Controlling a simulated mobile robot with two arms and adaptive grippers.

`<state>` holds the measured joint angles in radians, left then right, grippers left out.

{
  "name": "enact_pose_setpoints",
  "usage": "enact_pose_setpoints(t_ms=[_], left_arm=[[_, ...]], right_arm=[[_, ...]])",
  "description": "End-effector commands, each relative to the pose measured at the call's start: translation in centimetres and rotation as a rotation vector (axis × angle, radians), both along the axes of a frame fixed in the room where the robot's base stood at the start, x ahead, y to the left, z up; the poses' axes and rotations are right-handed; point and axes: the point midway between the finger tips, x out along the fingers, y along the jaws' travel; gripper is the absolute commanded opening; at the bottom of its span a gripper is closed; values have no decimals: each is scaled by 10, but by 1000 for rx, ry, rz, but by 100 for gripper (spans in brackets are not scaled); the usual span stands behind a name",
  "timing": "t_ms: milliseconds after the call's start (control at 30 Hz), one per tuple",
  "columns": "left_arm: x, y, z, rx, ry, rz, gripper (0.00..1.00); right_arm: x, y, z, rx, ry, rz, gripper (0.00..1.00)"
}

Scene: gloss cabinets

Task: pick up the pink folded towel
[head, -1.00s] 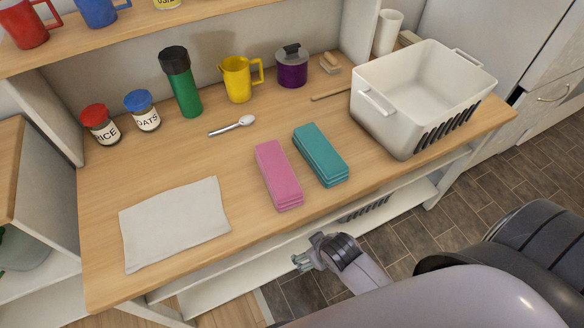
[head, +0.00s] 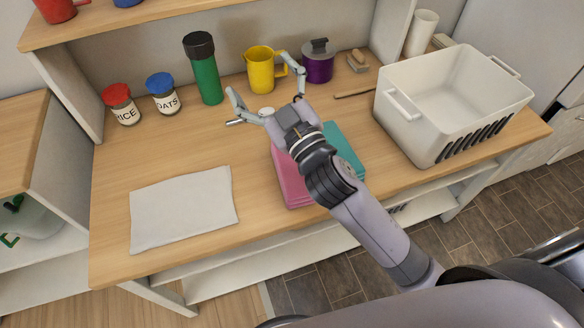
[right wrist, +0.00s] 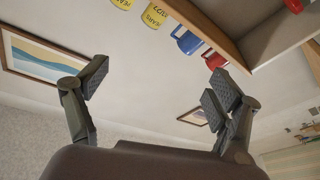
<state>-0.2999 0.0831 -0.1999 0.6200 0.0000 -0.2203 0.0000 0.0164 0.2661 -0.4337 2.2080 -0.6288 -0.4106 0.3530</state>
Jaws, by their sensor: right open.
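The pink folded towel (head: 292,186) lies on the wooden counter in the head view, partly hidden behind my right gripper and forearm. The teal folded towel (head: 345,152) lies just to its right, also partly covered by my arm. My right gripper (head: 258,78) is open and empty above the counter, its fingers spread toward the back, near the yellow mug and the spoon. In the right wrist view its two fingers (right wrist: 160,85) are wide apart with only wall and shelf beyond. My left gripper is not in view.
A white basket (head: 400,135) stands at the counter's right. A green bottle (head: 205,75), yellow mug (head: 261,72), purple pot (head: 318,66) and two jars line the back. A white cloth (head: 183,210) lies front left. A shelf (head: 150,18) with mugs overhangs the back.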

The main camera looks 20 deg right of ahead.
Motion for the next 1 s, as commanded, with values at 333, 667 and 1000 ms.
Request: enact_pose_setpoints(t_ms=[333,667,1000], left_arm=[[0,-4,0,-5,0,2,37],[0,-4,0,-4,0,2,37],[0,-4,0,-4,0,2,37]], right_arm=[[-80,168,80,-489,-715,718,86],[-97,159,-62,-1355,-665,1402,86],[-24,-16,-103,-2085,90,1589,86]])
